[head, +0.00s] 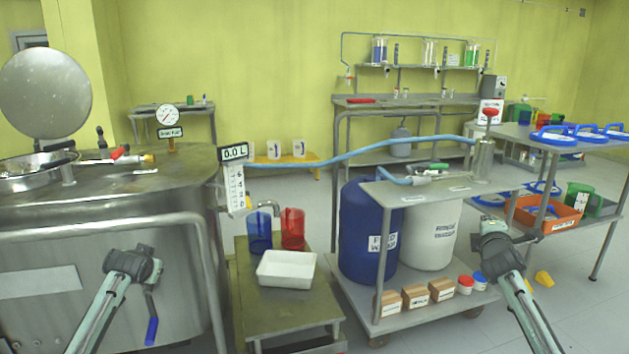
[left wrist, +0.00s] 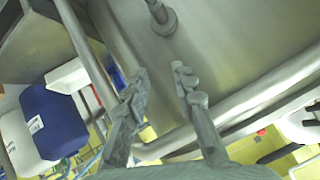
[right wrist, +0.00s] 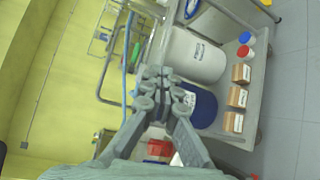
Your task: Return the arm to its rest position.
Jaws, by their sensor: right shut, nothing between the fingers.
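My right gripper (head: 493,232) is raised in front of the right end of the cart in the head view. In the right wrist view its fingertips (right wrist: 154,74) meet, with nothing between them. My left gripper (head: 135,262) is in front of the large steel vessel (head: 110,205) at the left. In the left wrist view its fingers (left wrist: 160,75) are apart and empty, with the vessel's steel wall and pipe rail behind them. Both arms come in from the bottom of the head view.
The cart (head: 440,197) holds a blue drum (head: 362,225), a white drum (head: 432,235) and small boxes. A low steel table (head: 290,322) carries a white tray (head: 287,269), a blue cup and a red cup.

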